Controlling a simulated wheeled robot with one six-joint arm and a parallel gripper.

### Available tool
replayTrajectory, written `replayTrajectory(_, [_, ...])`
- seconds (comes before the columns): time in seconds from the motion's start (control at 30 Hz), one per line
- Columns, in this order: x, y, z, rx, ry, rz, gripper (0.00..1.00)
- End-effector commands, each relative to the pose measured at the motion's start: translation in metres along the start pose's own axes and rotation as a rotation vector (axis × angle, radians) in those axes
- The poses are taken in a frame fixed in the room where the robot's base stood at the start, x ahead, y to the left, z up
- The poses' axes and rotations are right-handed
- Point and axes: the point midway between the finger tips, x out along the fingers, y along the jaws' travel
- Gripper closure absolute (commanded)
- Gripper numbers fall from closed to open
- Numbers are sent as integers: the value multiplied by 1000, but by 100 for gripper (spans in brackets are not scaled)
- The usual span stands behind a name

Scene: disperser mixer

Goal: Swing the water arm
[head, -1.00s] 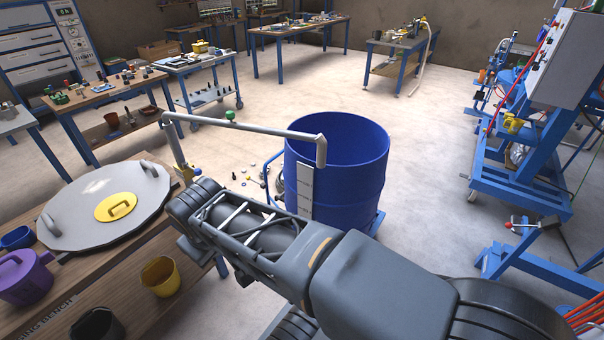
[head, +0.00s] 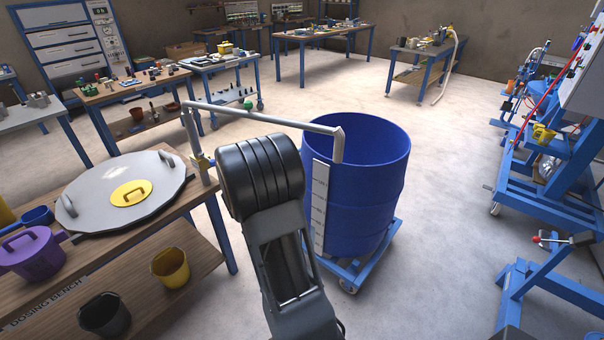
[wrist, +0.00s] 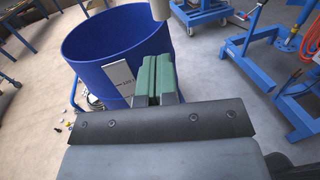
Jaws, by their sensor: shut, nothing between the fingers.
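The water arm (head: 265,118) is a grey pipe on a post at the dosing bench's right edge. It runs rightward and ends in a down-turned spout (head: 339,146) over the near rim of the blue drum (head: 362,205). In the wrist view the spout end (wrist: 160,9) shows at the top, just beyond my fingertips, and the drum (wrist: 110,50) is at the left. My gripper (wrist: 156,78) has green finger pads, shut together with nothing between them. It appears close to the spout, and I cannot tell whether they touch. In the head view my arm's wrist hides the gripper.
The dosing bench (head: 200,262) at the left holds a large grey lid (head: 95,198), a purple jug (head: 32,255) and yellow and black buckets. The drum stands on a blue trolley (head: 350,282). A blue machine frame (head: 560,195) is at the right. Floor between them is clear.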

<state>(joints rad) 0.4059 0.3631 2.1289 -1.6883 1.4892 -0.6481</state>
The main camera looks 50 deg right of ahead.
Motion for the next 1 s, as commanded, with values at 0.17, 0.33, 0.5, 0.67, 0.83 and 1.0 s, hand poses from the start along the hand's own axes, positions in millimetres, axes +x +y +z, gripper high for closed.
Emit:
replayTrajectory(0.17, [35, -2, 3, 1, 2, -6, 100])
replayTrajectory(0.33, [67, -1, 2, 1, 3, -5, 100])
replayTrajectory(0.5, [93, -1, 2, 2, 4, -5, 100])
replayTrajectory(0.67, [109, -1, 1, 2, 4, -3, 100])
replayTrajectory(0.83, [118, -1, 0, 3, 4, -2, 100])
replayTrajectory(1.0, [120, -1, 0, 4, 4, -1, 100])
